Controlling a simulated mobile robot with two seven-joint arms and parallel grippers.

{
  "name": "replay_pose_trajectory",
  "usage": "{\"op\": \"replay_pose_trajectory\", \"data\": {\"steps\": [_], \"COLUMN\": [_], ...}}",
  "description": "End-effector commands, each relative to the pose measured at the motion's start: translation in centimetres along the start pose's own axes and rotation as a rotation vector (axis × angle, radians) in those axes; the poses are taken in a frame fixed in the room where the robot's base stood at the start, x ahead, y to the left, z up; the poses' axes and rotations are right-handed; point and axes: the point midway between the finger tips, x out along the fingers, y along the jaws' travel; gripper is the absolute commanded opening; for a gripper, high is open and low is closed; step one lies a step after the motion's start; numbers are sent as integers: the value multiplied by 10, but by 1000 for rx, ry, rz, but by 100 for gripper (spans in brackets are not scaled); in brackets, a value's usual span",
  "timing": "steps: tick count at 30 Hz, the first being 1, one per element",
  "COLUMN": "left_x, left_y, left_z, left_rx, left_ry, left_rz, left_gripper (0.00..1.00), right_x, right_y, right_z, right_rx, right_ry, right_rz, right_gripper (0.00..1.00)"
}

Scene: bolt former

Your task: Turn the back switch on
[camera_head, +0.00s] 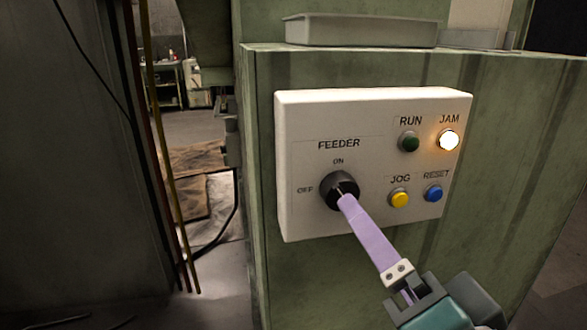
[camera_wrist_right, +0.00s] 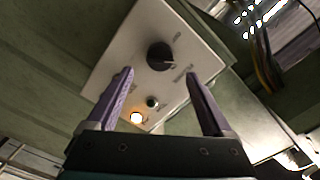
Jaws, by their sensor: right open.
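The black FEEDER knob (camera_head: 331,184) sits on the white control panel (camera_head: 300,222), with OFF marked to its left and ON above it. My right gripper (camera_head: 346,200) has its lavender fingers pointing at the knob, and in the head view they overlap its lower right. In the right wrist view the knob (camera_wrist_right: 158,53) shows beyond and between the open, empty fingertips (camera_wrist_right: 160,73). I cannot tell whether a finger touches it. A pale line shows on the knob, but which label it points to is unclear. My left gripper is not in view.
A green RUN button (camera_head: 409,141), a lit JAM lamp (camera_head: 448,139), a yellow JOG button (camera_head: 399,198) and a blue RESET button (camera_head: 433,193) share the panel. A grey tray (camera_head: 360,33) lies on the green machine housing (camera_head: 480,250). Hanging cables (camera_head: 165,150) run at the left.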

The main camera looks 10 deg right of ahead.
Motion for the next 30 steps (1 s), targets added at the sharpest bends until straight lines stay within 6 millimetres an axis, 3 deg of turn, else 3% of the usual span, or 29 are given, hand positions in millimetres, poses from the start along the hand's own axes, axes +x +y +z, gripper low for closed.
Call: {"op": "replay_pose_trajectory", "data": {"steps": [13,17,23,26,30], "left_x": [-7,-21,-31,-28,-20], "left_y": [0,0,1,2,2], "left_z": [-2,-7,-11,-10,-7], "left_rx": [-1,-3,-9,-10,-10], "left_ry": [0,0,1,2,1], "left_rz": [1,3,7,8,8], "left_gripper": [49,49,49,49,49], "right_x": [-7,-8,-10,-4,21], "right_y": [-3,-10,-3,0,1], "right_z": [0,-1,-1,0,1], "right_rx": [-22,-125,-274,-297,-295], "right_ry": [-2,-7,-1,2,5], "right_rz": [-7,-23,-6,-1,-3], "right_gripper": [85,85,85,85,85]}}
